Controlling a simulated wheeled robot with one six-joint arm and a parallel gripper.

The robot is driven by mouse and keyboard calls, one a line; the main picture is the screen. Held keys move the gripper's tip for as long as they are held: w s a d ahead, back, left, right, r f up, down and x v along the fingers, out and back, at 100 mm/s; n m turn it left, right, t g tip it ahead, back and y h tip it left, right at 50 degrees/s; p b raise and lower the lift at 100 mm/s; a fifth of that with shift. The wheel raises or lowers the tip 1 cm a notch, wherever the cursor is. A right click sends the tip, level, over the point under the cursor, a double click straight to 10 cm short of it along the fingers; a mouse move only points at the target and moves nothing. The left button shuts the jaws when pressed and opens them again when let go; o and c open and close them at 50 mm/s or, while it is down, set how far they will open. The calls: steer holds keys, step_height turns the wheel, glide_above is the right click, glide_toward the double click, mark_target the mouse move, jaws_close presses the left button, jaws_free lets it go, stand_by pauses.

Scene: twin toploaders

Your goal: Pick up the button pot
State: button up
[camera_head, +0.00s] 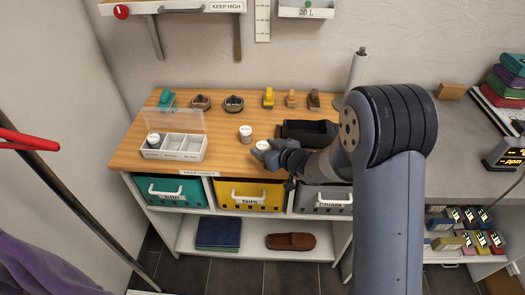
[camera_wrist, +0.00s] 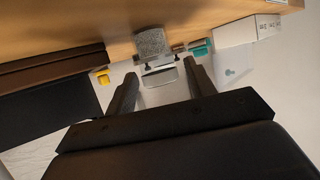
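Two small white-lidded pots stand on the wooden worktop in the head view: one (camera_head: 245,133) stands clear, and the other (camera_head: 262,145) is right at my gripper (camera_head: 268,154). I cannot read their labels, so I cannot tell which is the button pot. In the wrist view, which is upside down, a pot with a grey speckled body (camera_wrist: 150,42) stands just ahead of my gripper (camera_wrist: 160,80). The fingers are spread apart, with a gap around the pot's line and no visible grip on it. Pale lid parts show beyond the fingertips.
A white compartment box (camera_head: 184,153) with an open clear lid holds another pot (camera_head: 154,140) at left. A black tray (camera_head: 308,132) lies close to my gripper's right. Stamps and tape rolls line the back. Labelled bins (camera_head: 250,194) sit under the worktop's front edge.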

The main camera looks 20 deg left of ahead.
steer(key=c, duration=0.8)
